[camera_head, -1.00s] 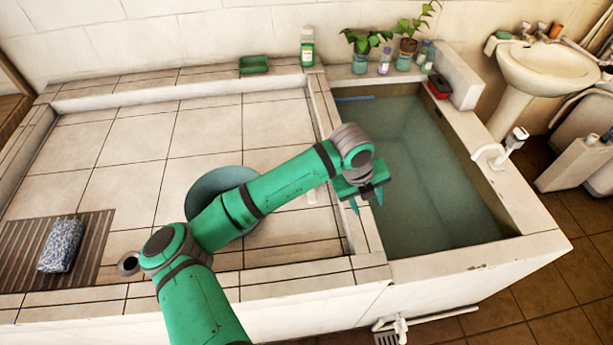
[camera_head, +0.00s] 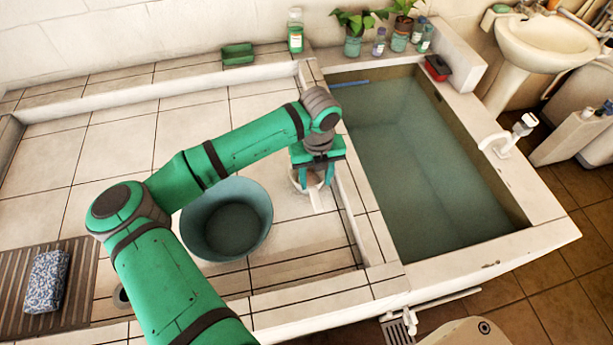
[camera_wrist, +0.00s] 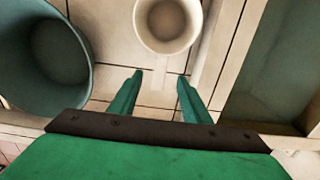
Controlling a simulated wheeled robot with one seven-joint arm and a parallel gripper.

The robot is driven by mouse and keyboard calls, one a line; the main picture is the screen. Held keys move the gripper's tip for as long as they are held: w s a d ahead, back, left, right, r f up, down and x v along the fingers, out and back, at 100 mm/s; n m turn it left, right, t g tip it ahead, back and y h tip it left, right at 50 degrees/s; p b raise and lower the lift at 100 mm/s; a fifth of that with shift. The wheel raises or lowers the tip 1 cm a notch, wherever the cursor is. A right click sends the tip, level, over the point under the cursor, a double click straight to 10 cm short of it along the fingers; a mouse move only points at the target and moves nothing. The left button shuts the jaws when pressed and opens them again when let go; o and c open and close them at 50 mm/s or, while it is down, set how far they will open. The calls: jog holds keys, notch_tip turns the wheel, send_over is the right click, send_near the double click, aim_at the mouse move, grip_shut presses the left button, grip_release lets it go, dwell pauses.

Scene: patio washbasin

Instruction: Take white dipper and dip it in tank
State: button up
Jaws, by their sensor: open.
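The white dipper (camera_head: 316,198) stands on the tiled floor of the raised basin, beside the tank's left wall. In the head view my gripper covers most of its cup. In the wrist view its round cup (camera_wrist: 167,24) is at the top middle, and its handle points down between my fingers. My gripper (camera_head: 315,186) is open above the dipper; the fingers (camera_wrist: 152,84) lie on either side of the handle, apart from it. The tank (camera_head: 420,165) is full of greenish water, right of the gripper.
A blue-green basin (camera_head: 228,218) stands just left of the dipper. A low tiled wall (camera_head: 375,225) separates the dipper from the tank. A white tap (camera_head: 510,135) stands on the tank's right edge. Bottles and plants (camera_head: 385,35) line the back ledge.

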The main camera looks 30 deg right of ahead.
aim_at(315, 193)
jog(key=f, duration=0.9)
jog(key=shift+w+d+f, duration=0.1)
jog(key=shift+w+f, duration=0.2)
grip_shut()
